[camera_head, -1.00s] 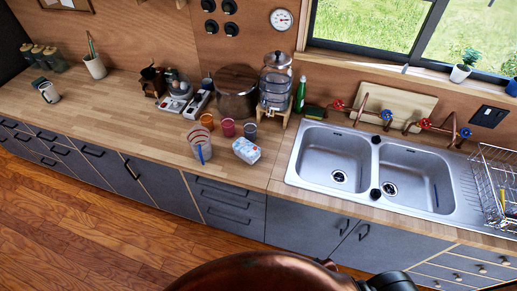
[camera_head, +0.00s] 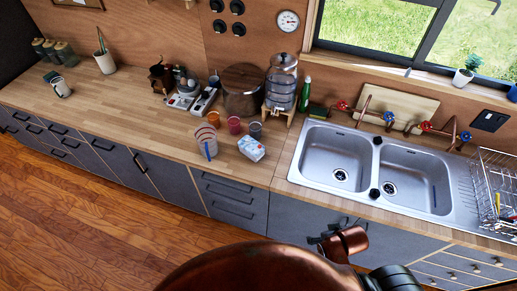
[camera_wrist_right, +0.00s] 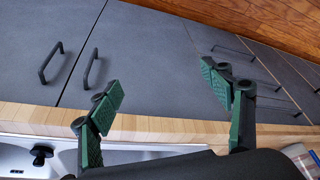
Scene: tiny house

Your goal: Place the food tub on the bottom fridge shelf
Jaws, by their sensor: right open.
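A small white tub-like pack with blue and pink print (camera_head: 251,148) lies on the wooden counter, left of the sink; I cannot tell if it is the food tub. The fridge and its bottom shelf are not in view. My right gripper (camera_wrist_right: 163,90) is open and empty in the right wrist view, above the counter's front edge and the dark cabinet fronts. My left gripper is not in view.
Three cups (camera_head: 234,125) stand beside the pack. A double sink (camera_head: 335,160) and a wire dish rack (camera_head: 494,190) are at the right. The counter's left part (camera_head: 110,105) is mostly clear.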

